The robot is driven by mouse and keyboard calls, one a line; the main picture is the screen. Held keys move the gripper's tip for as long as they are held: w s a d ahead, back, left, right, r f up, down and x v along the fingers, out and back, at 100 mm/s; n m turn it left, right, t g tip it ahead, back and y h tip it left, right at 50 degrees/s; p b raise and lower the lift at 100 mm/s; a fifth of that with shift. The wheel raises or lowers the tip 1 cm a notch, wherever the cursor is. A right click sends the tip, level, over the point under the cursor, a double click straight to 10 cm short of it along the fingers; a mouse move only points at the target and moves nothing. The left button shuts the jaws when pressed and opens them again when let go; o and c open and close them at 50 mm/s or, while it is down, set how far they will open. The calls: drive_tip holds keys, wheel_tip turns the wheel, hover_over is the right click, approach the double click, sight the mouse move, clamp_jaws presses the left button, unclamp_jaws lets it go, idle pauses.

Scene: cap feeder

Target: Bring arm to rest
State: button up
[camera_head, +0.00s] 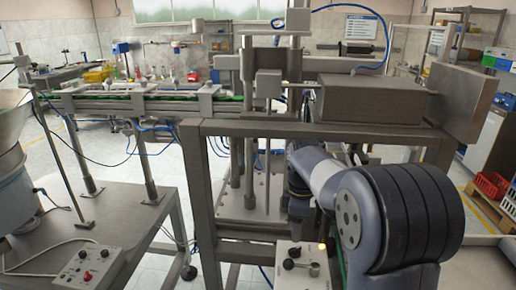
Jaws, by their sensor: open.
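My arm (350,205) shows at the lower right, with a large dark ribbed joint close to the camera and paler links reaching away to the left. Its far links pass beside the metal frame, near the upright posts. My gripper is not visible; the far end of the arm is hidden behind its own links and the frame.
A grey metal frame (200,190) stands close around the arm, with a grey box (370,103) on top. A conveyor (135,103) runs left. A feeder bowl (12,150) and control box (85,268) stand left. A red crate (490,186) is at right.

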sight(295, 249)
wheel_tip(295, 249, down, 9)
drive_tip(key=shift+r+p, duration=0.1)
drive_tip(key=shift+p, duration=0.25)
drive_tip(key=shift+m, duration=0.3)
drive_tip(key=shift+r, duration=0.15)
